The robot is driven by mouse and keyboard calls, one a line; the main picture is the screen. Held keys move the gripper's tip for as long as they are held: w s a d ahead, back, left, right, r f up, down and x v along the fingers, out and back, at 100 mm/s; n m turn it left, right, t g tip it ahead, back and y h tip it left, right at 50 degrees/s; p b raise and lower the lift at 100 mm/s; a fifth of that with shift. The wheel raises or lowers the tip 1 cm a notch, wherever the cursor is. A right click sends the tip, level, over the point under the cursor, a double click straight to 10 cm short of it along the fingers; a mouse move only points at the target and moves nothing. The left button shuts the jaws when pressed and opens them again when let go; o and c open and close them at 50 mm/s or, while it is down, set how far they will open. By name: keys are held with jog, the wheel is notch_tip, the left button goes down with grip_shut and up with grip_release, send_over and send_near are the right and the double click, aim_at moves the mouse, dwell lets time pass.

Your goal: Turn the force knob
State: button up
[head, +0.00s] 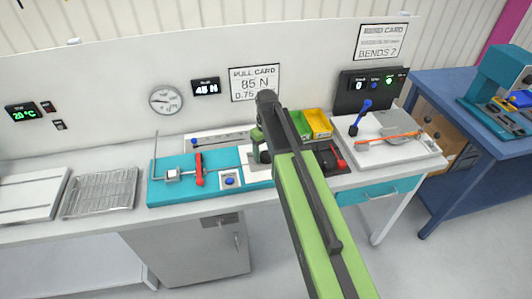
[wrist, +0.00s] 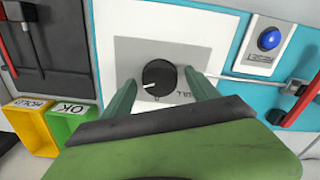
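The force knob (wrist: 158,76) is a round black knob with a white pointer mark on a grey and white panel (wrist: 125,55). The pointer mark points to the left in the wrist view. My gripper (wrist: 160,80) is open, with one green finger on each side of the knob; I cannot tell whether they touch it. In the head view my gripper (head: 262,150) is over the teal rig (head: 170,190), and my arm hides the knob. The display (head: 206,88) reads 45 N. The pull card (head: 255,83) reads 85 N.
A blue button (wrist: 269,40) and a red-handled lever (wrist: 293,116) are on the teal rig beside the knob. A green OK bin (wrist: 72,127) and a yellow HOLD bin (wrist: 30,128) stand on the other side. A wire rack (head: 100,193) lies at left.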

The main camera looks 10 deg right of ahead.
notch_tip(320, 180, up, 17)
jog(key=p, duration=1.7)
jog(key=shift+r, duration=0.2)
jog(key=b, duration=1.1)
send_near(266, 155)
jog(key=s+f, duration=0.2)
jog(key=s, duration=0.4)
jog(key=shift+m, duration=0.5)
jog(key=s+f+b, duration=0.2)
jog(key=s+f, duration=0.1)
jog(key=shift+s, duration=0.3)
jog(key=shift+s+r+m, duration=0.15)
jog(key=shift+s+m, duration=1.35)
jog(key=shift+s, duration=0.9)
